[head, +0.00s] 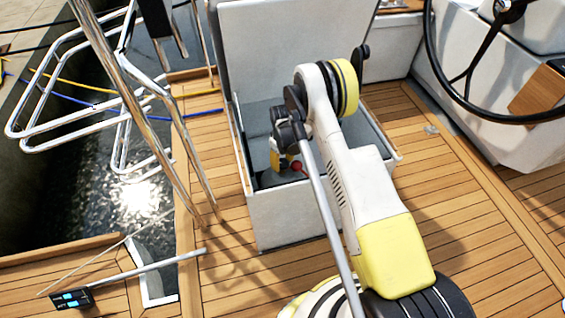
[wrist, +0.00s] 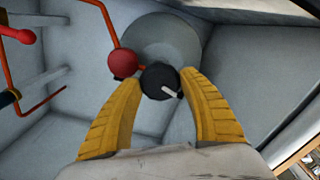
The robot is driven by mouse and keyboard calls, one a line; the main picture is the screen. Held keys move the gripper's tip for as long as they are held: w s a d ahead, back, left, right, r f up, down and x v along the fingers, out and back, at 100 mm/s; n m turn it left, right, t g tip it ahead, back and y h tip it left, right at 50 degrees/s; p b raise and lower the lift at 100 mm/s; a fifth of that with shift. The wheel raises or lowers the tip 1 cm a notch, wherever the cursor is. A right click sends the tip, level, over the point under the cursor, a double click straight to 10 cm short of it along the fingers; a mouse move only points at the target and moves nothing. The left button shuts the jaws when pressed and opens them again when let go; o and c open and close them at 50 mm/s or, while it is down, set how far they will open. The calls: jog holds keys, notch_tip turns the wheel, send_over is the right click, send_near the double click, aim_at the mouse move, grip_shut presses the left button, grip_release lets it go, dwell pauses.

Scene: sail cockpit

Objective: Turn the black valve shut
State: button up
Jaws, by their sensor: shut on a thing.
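The black valve (wrist: 159,81) is a round knob with a white pointer line that runs from its middle towards the lower right in the wrist view. In the head view my gripper (head: 280,160) reaches down into the open locker, largely hidden by my arm; the valve cannot be made out there.
A red ball knob (wrist: 123,62) is right beside the left fingertip. Red-orange pipes (wrist: 92,8) and another red knob (wrist: 18,35) are to the left. The white locker (head: 290,218) has its lid (head: 270,45) raised. A steering wheel (head: 470,75) stands at the right.

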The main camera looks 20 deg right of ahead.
jog(key=m, duration=0.4)
jog(key=shift+m, duration=0.3)
jog(key=m, duration=0.3)
jog(key=shift+m, duration=0.3)
jog(key=m, duration=0.4)
jog(key=shift+m, duration=0.3)
jog(key=m, duration=0.3)
jog(key=shift+m, duration=0.3)
jog(key=m, duration=1.2)
jog(key=shift+m, duration=0.3)
jog(key=shift+f+m, duration=0.1)
jog(key=shift+m, duration=1.7)
